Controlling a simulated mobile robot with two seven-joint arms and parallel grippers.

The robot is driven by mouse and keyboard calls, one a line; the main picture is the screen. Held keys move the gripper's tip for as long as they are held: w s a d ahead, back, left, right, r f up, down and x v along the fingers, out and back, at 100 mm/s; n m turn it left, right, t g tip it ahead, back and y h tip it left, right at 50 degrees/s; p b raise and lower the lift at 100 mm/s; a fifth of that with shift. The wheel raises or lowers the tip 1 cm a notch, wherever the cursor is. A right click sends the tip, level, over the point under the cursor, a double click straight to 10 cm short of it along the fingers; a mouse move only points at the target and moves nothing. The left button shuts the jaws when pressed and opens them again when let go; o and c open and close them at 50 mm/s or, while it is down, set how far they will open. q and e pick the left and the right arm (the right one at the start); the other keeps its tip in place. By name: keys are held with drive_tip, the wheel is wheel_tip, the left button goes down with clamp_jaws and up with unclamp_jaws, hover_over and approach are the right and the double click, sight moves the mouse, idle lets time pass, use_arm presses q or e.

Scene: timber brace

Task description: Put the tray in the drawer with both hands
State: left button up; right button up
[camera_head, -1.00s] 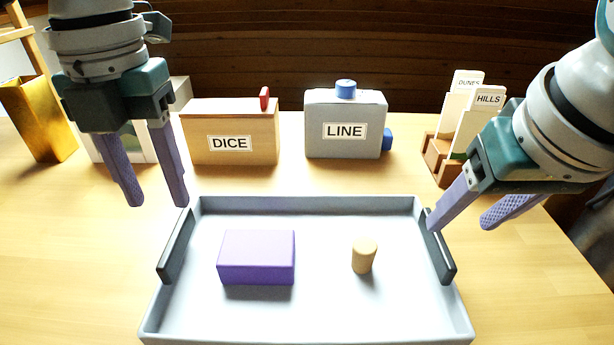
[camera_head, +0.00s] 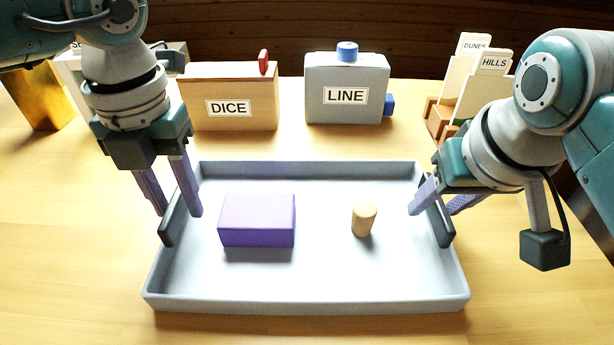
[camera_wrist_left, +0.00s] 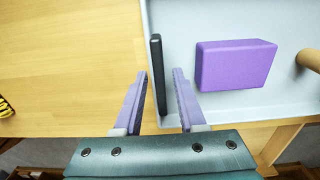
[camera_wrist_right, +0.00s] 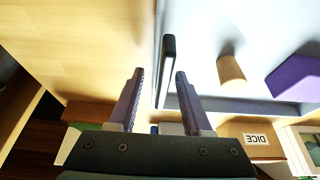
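The light grey tray (camera_head: 310,285) lies on the wooden table. A purple block (camera_head: 257,220) and a tan cylinder (camera_head: 363,219) stand in it. Its dark left handle (camera_head: 167,228) and dark right handle (camera_head: 443,224) run along its short sides. My left gripper (camera_head: 180,212) is open, its fingers on either side of the left handle, which also shows between them in the left wrist view (camera_wrist_left: 157,75). My right gripper (camera_head: 432,210) is open, its fingers straddling the right handle, seen in the right wrist view (camera_wrist_right: 168,60). No drawer is visible.
Behind the tray stand a wooden DICE box (camera_head: 228,85), a grey LINE box (camera_head: 346,90) with blue knobs, and a rack with DUNES and HILLS cards (camera_head: 490,75). A gold container (camera_head: 40,95) is at far left. The table beside the tray is mostly clear.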

use_arm(q)
clamp_jaws()
use_arm(e)
drive_tip(key=c, duration=0.6)
clamp_jaws()
use_arm(q)
drive_tip(key=shift+d, duration=0.15)
use_arm(e)
drive_tip(key=shift+a, duration=0.15)
